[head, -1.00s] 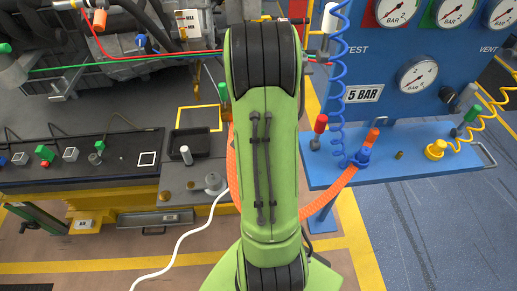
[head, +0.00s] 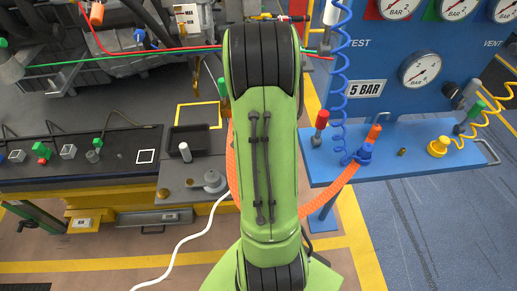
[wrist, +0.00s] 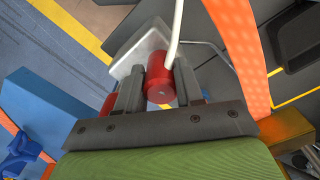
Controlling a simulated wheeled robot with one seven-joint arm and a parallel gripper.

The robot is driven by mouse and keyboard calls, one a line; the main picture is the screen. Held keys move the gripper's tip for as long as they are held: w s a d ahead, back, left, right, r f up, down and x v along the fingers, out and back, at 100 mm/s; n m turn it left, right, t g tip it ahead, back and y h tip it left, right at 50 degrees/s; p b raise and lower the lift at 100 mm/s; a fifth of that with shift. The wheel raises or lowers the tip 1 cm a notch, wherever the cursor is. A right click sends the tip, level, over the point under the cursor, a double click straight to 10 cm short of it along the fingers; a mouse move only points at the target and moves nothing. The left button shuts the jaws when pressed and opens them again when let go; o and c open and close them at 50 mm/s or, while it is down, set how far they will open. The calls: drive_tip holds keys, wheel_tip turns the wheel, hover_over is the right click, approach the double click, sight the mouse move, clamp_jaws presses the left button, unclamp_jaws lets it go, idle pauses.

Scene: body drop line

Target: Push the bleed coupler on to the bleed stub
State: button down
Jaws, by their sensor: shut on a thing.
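In the wrist view my gripper (wrist: 160,88) is shut on a red cylinder with a round end face, which I take to be the bleed coupler (wrist: 160,80). A thin white hose (wrist: 177,25) runs up from beside it. A pale grey block (wrist: 137,52) shows just behind the fingers. I cannot tell whether the coupler touches it. Another red piece (wrist: 108,105) shows left of the left finger. In the head view my arm hides the gripper and the coupler. I cannot pick out the bleed stub with certainty.
In the head view, a blue panel with gauges and a blue shelf (head: 330,172) stand at right. An orange hose (head: 335,192) hangs from the shelf. At left is a dark bench with a tray (head: 178,140) and small parts. A white hose (head: 187,235) trails over the floor.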

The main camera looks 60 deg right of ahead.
drive_tip(key=shift+f+b, duration=0.5)
drive_tip(key=c, duration=0.6)
unclamp_jaws()
drive_tip(key=shift+c, duration=0.2)
drive_tip(key=shift+r, duration=0.15)
wheel_tip(320, 180, up, 16)
drive_tip(key=p, duration=0.3)
drive_tip(key=shift+f, duration=0.25)
